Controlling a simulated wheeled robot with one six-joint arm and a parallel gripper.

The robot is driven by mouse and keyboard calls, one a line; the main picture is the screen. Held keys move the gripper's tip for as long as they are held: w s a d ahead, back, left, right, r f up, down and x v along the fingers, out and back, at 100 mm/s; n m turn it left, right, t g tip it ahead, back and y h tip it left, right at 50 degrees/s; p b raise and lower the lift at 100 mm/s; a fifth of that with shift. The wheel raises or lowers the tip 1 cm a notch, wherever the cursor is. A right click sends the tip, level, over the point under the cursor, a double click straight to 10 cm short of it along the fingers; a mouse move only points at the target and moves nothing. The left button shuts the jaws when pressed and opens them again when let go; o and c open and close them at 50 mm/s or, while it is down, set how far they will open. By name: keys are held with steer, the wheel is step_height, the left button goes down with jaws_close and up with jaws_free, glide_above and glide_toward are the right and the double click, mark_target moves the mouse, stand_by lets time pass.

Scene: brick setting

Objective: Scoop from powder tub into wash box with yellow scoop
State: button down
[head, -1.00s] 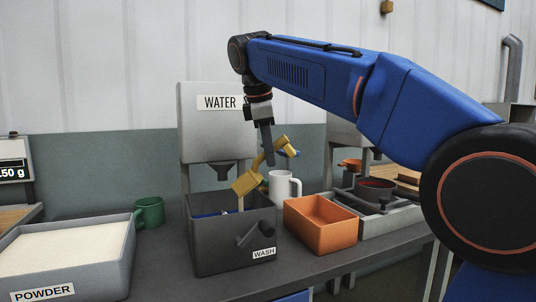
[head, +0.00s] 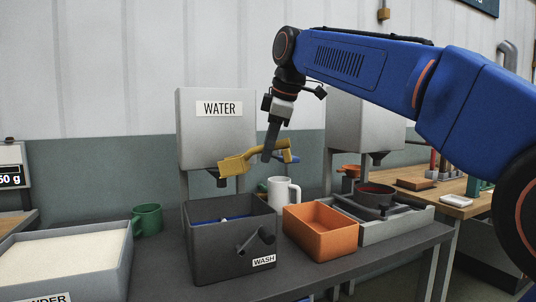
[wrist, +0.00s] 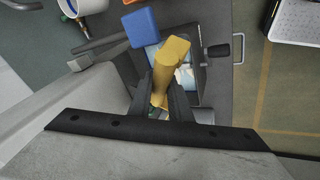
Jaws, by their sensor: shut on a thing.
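My gripper (head: 268,156) is shut on the yellow scoop (head: 236,164) and holds it in the air above the dark grey wash box (head: 230,247). The scoop is close to level, its bowl to the left; what is in the bowl is hidden. In the wrist view the scoop (wrist: 173,50) sits between my fingers, over the box. Something blue with white bits shows inside the box. The grey powder tub (head: 118,262), full of pale powder (head: 60,254), stands at the left front.
A grey water dispenser (head: 216,140) stands behind the wash box. A green mug (head: 148,218) and a white mug (head: 277,191) are near the box. An orange bin (head: 320,234) stands right of it. A tray with a dark pan (head: 374,197) is farther right.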

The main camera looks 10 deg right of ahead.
steer(key=shift+r+t+y, duration=0.3)
steer(key=shift+r+y, duration=0.05)
steer(key=shift+y, duration=0.35)
steer(key=shift+d+r+y, duration=0.1)
steer(key=shift+r+y, duration=0.4)
steer(key=shift+r, duration=0.5)
